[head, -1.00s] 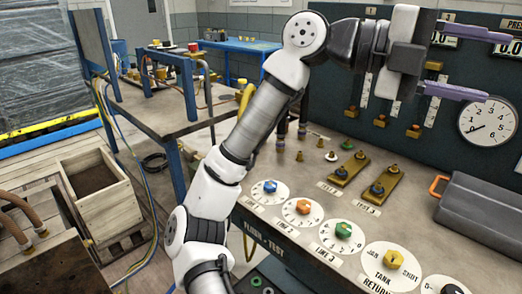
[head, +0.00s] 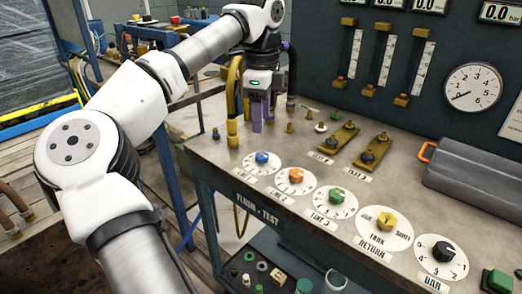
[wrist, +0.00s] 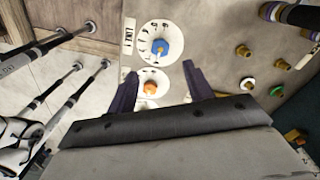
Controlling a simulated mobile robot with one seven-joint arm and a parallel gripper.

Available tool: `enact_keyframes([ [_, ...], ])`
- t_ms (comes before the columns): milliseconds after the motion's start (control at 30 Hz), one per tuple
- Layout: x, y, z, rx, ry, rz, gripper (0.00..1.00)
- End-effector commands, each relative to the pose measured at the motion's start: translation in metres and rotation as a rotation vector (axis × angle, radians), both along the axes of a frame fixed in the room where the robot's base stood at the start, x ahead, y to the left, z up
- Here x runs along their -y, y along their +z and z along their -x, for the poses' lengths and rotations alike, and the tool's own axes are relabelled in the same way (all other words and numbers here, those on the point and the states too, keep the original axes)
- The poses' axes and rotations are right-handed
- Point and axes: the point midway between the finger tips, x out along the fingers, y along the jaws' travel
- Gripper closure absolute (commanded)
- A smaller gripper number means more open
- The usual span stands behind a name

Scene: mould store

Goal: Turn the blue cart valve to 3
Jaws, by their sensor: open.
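A blue valve knob (head: 262,157) sits on a round white numbered dial at the left end of a row of dials on the bench. In the wrist view the blue knob (wrist: 161,48) is upright on its dial, beside a label reading LINE 1. My gripper (head: 262,122) points down above the bench, behind and apart from the blue knob. Its purple fingers are spread and empty. In the wrist view my gripper (wrist: 158,78) frames an orange knob (wrist: 151,88), with the blue knob beyond the fingertips. I cannot read which number the blue knob points to.
An orange knob (head: 296,175), a green knob (head: 336,195) and a yellow knob (head: 386,222) follow to the right. A yellow hose (head: 234,85) stands close left of my gripper. Brass fittings (head: 343,134) and a grey case (head: 475,178) lie further right.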

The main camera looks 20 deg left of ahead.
Motion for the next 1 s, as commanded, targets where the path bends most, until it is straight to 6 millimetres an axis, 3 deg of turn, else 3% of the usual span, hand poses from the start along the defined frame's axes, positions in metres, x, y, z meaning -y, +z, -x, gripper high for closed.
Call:
enact_keyframes([
  [200, 0.001, -0.049, 0.000, -0.001, -0.004, 0.004, 0.49],
  [400, 0.001, -0.081, 0.000, 0.000, -0.003, 0.004, 0.49],
  [600, 0.001, -0.095, 0.000, 0.001, -0.003, 0.003, 0.49],
  [867, 0.001, -0.096, 0.000, 0.002, -0.004, 0.003, 0.49],
  [1000, 0.001, -0.096, 0.000, 0.001, -0.004, 0.003, 0.63],
])
